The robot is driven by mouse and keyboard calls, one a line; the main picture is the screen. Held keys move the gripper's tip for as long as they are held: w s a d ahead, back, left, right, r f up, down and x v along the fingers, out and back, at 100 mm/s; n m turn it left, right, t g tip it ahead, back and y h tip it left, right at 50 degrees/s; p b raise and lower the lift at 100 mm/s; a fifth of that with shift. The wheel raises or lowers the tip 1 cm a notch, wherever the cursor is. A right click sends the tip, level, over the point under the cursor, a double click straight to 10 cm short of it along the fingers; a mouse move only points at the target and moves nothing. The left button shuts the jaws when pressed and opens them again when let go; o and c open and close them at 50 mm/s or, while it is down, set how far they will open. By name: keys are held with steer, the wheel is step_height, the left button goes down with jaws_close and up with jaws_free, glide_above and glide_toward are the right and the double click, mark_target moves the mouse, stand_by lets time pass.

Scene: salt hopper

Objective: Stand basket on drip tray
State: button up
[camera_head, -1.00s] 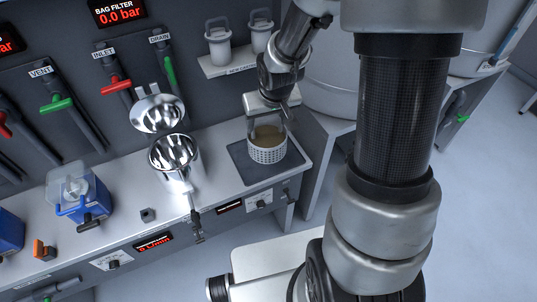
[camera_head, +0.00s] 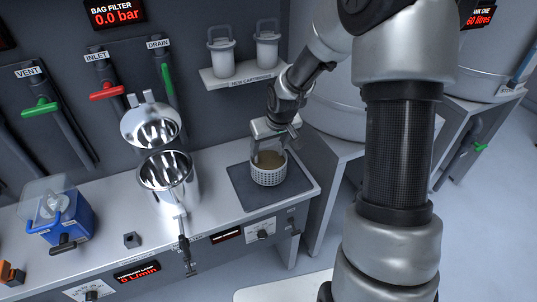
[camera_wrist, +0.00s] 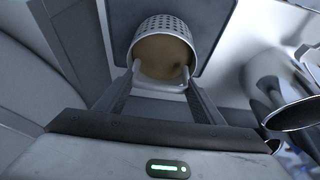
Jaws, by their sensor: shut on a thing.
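The white perforated basket (camera_head: 268,176) has brownish contents and a raised handle. It is upright at the dark drip tray (camera_head: 242,190) on the bench; I cannot tell whether its base touches the tray. My gripper (camera_head: 271,133) is above the basket, shut on its handle. In the wrist view the basket (camera_wrist: 163,35) is seen past the fingers of my gripper (camera_wrist: 163,88), with the dark tray (camera_wrist: 213,40) behind it. The fingers partly hide the handle.
An open steel filter housing (camera_head: 168,178) with a raised lid (camera_head: 150,122) stands left of the tray. A shelf (camera_head: 245,76) with two white cartridges is above. A blue container (camera_head: 62,222) is at the left. Bare bench lies between the housing and tray.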

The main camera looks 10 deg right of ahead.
steer(key=shift+f, duration=1.2)
steer(key=shift+f+b, duration=0.2)
steer(key=shift+b, duration=0.15)
steer(key=o, duration=1.9)
steer(key=shift+s+r+p, duration=0.1)
steer(key=shift+r+p, duration=0.25)
steer(key=shift+r, duration=0.3)
steer(key=p+v, duration=0.2)
steer(key=v, duration=0.9)
steer(key=shift+p, duration=0.4)
steer(key=shift+d, duration=0.1)
